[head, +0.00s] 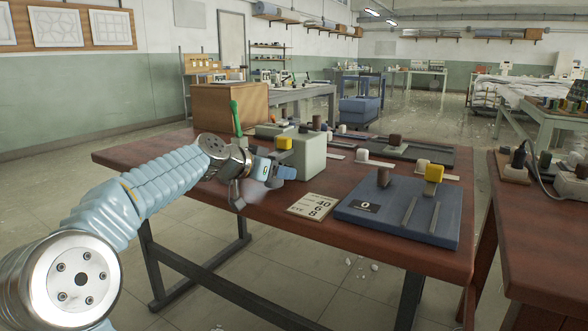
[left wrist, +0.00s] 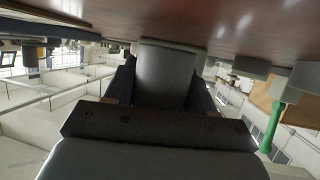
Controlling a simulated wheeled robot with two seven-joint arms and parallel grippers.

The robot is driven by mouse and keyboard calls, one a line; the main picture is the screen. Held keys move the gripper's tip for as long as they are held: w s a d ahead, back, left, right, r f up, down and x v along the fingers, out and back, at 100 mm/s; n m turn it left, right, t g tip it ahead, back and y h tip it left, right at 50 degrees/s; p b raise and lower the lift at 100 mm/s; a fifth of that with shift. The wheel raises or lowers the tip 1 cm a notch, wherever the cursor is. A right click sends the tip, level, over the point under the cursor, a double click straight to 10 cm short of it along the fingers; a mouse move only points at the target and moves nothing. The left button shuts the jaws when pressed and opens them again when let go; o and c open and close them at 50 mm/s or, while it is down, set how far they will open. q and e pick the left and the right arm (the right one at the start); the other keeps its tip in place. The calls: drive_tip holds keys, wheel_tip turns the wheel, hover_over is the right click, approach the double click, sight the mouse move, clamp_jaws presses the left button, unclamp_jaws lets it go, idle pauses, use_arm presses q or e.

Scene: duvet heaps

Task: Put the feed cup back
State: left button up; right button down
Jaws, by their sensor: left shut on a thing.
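My left gripper (head: 248,196) is at the near edge of the brown table, in front of the grey-green box. In the left wrist view its dark fingers (left wrist: 160,88) are shut on a smooth grey, cup-like piece (left wrist: 164,72), which I take to be the feed cup. In the head view a pale rounded piece (head: 256,190) shows at the fingers, partly hidden by the gripper. I cannot tell whether it touches the table. My right gripper is out of view.
A blue board (head: 385,220) with yellow and brown knobs and two strips stands to the right. A green upright handle (head: 235,118) stands behind my gripper. Beyond are a dark tray (head: 427,154) and small blocks.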

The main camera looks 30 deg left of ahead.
use_arm(q)
drive_tip(key=shift+w+d+f, duration=0.1)
drive_tip(key=shift+w+f, duration=0.25)
drive_tip(key=shift+f, duration=0.2)
drive_tip(key=shift+r, duration=0.1)
drive_tip(key=shift+s, duration=0.1)
drive_tip(key=o, duration=1.2)
